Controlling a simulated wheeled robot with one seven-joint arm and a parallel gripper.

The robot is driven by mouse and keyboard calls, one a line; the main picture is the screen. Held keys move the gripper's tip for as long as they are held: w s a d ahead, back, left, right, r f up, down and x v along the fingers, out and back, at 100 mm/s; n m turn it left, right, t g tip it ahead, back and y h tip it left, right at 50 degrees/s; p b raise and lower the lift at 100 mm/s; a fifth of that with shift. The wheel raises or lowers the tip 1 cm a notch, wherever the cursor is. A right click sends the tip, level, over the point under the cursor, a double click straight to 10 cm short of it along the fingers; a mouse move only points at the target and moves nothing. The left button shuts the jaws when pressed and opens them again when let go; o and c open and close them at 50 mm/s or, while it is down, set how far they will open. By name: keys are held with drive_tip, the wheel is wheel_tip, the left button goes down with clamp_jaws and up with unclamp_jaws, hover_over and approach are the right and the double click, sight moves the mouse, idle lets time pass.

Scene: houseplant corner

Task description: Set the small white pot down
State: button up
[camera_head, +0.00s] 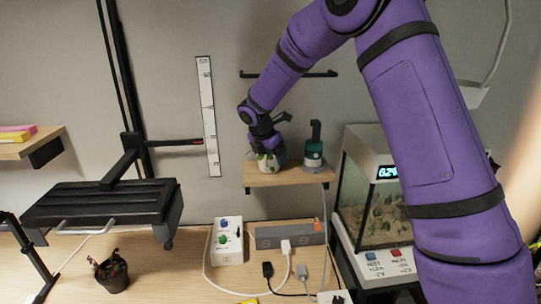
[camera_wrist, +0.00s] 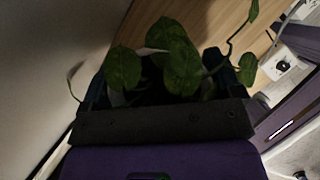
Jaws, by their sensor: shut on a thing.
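The small white pot (camera_head: 266,165), holding a leafy green plant, is at the left part of the small wooden wall shelf (camera_head: 290,177) in the head view. My gripper (camera_head: 268,147) is shut on the pot from above. I cannot tell whether the pot's base touches the shelf. In the wrist view, broad green leaves (camera_wrist: 175,62) fill the space between my fingers and hide the pot. A thin stem rises to the right there.
A glass terrarium (camera_head: 372,190) is further right. Below are a power strip (camera_head: 290,236), a white control box (camera_head: 228,241), cables and a dark potted plant (camera_head: 111,274). A black lamp panel (camera_head: 105,203) hangs left.

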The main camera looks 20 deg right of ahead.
drive_tip(key=o, duration=0.9)
drive_tip(key=shift+f, duration=0.1)
